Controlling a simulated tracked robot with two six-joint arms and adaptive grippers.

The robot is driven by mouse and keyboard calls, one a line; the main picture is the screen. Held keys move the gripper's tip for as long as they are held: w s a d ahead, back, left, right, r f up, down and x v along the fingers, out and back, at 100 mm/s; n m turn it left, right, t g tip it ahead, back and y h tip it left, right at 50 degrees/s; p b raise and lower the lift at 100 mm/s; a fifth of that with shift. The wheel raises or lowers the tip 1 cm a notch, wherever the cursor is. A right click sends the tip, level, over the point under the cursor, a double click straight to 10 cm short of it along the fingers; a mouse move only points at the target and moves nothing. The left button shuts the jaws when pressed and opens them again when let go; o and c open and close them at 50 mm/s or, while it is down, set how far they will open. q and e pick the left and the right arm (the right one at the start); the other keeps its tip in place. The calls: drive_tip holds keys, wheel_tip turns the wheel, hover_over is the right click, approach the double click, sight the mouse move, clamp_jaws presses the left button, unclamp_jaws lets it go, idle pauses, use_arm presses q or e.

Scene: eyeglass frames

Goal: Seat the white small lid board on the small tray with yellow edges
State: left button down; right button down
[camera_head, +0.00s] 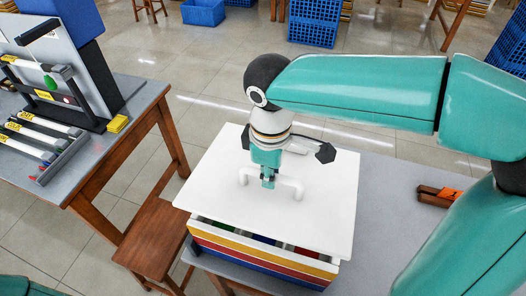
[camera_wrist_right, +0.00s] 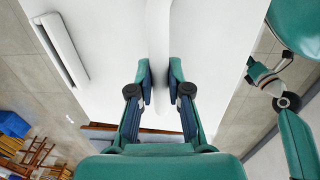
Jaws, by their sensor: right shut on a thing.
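The white small lid board (camera_head: 325,185) is a flat white panel with a white handle (camera_head: 246,176) on top. My right gripper (camera_head: 268,183) is shut on that handle from above; in the right wrist view the two fingers (camera_wrist_right: 161,88) press on both sides of the white bar (camera_wrist_right: 158,30). Under the board is a stack of trays, the tray with yellow edges (camera_head: 250,246) uppermost, above red and blue bands. A gap shows along the front between board and tray, with green, blue and red contents visible. The board overhangs the tray. The far tray rim is hidden. My left gripper is not seen.
The stack stands on a grey table (camera_head: 385,215). A brown and orange item (camera_head: 438,195) lies at its right. Another table on the left holds a marker rack (camera_head: 50,130) and a yellow block (camera_head: 117,124). A wooden stool (camera_head: 155,236) stands between.

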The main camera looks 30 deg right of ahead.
sight(271, 194)
drive_tip(key=shift+w, duration=0.2)
drive_tip(key=shift+s, duration=0.1)
drive_tip(key=shift+d, duration=0.1)
drive_tip(key=shift+s+f+t+h+b, duration=0.15)
drive_tip(key=shift+t+h+b, duration=0.2)
drive_tip(key=shift+b, duration=0.3)
wheel_tip(271, 194, down, 3)
drive_tip(key=shift+d+f+b, duration=0.1)
drive_tip(key=shift+b, duration=1.1)
drive_tip(key=shift+f+b, duration=0.45)
drive_tip(key=shift+f, duration=0.05)
drive_tip(key=shift+f+b, duration=1.5)
drive_tip(key=shift+f, duration=0.25)
